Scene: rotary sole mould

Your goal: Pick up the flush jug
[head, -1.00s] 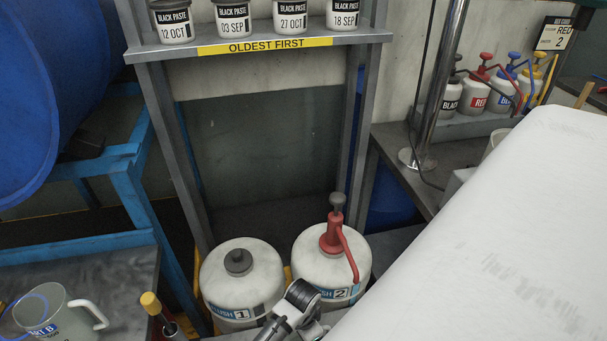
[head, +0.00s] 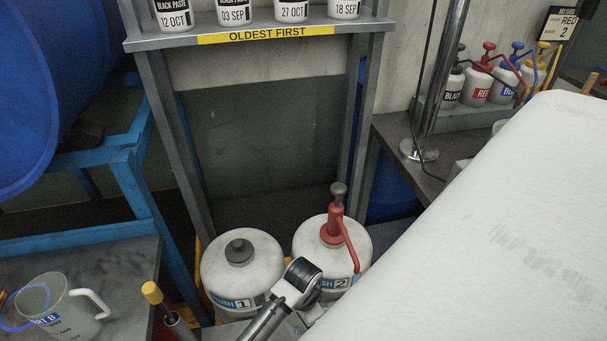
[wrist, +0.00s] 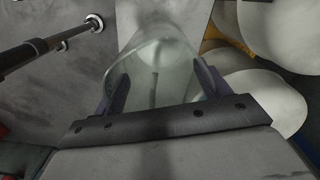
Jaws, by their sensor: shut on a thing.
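A clear, translucent jug (wrist: 155,55) sits between the two dark fingers of my gripper (wrist: 160,88) in the wrist view. The fingers press on its two sides, so my gripper is shut on it. I see into its open rim, but no label on it is readable.
White container FLUSH 1 (head: 240,270) has a grey cap; FLUSH 2 (head: 320,245) has a red pump. A PART B jug (head: 75,318) stands on the left bench (head: 110,262). A yellow-topped tool (head: 152,293) is near it. A large white surface (head: 500,240) fills the right.

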